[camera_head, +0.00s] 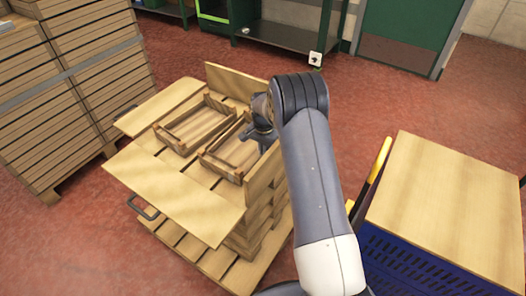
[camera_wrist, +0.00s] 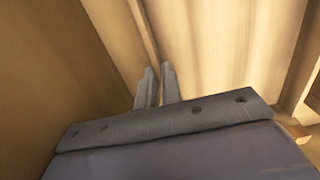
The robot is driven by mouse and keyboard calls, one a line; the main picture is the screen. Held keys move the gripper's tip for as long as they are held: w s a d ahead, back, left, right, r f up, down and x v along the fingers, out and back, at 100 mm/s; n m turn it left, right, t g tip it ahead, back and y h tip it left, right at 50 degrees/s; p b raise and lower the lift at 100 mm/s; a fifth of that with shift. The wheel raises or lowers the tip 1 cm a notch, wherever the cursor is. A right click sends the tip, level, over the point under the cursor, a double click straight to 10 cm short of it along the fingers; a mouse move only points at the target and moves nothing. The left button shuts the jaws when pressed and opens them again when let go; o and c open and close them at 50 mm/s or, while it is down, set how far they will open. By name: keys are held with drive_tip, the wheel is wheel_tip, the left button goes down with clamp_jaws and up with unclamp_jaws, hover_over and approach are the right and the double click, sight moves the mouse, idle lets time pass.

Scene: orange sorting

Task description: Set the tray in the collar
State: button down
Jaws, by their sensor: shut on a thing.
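A shallow wooden tray (camera_head: 222,163) lies inside the wooden collar (camera_head: 262,182), close to the collar's right wall. My gripper (camera_head: 262,133) is at this tray's right side, partly hidden by my arm. In the wrist view my gripper (camera_wrist: 158,85) is shut on the thin upright edge of the tray (camera_wrist: 148,30), with the pale slatted floor to its right. A second similar tray (camera_head: 193,145) sits beside it to the left. Whether the held tray rests on the boards beneath or hangs slightly above them, I cannot tell.
A tall stack of wooden crates (camera_head: 75,100) stands at the left. A blue crate (camera_head: 400,262) with a wooden top (camera_head: 455,190) stands at the right.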

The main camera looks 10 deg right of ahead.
drive_tip(key=shift+f, duration=0.1)
drive_tip(key=shift+f, duration=0.15)
drive_tip(key=c, duration=1.6)
unclamp_jaws()
wheel_tip(320, 180, up, 12)
drive_tip(key=shift+r+p, duration=0.15)
drive_tip(key=shift+p, duration=0.5)
